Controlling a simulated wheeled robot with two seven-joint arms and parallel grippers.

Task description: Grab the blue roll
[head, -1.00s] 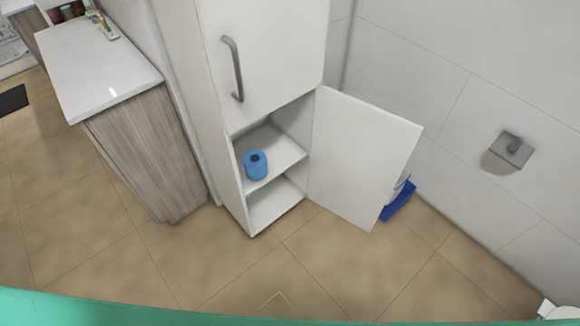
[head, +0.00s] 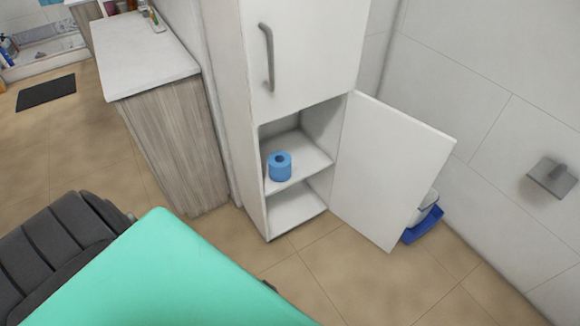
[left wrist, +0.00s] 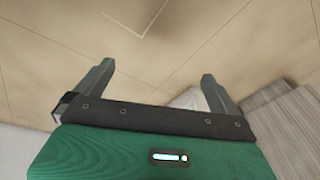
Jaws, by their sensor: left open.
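The blue roll (head: 280,167) stands upright on the upper shelf of the open lower compartment of the white cabinet (head: 302,60). It has a dark hole in its top. In the left wrist view my left gripper (left wrist: 157,72) is open and empty, with its two grey fingers spread wide above the tan tiled floor. The roll is not in that view. In the head view a green and black part of my arm shows at the bottom left, and its gripper fingers cannot be seen there. My right gripper is not in view.
The cabinet's lower door (head: 392,170) stands wide open to the right. A counter with a wood-grain side (head: 172,150) is left of the cabinet. A blue and white bin (head: 424,220) sits behind the door. Tan floor (head: 330,270) in front of the cabinet is clear.

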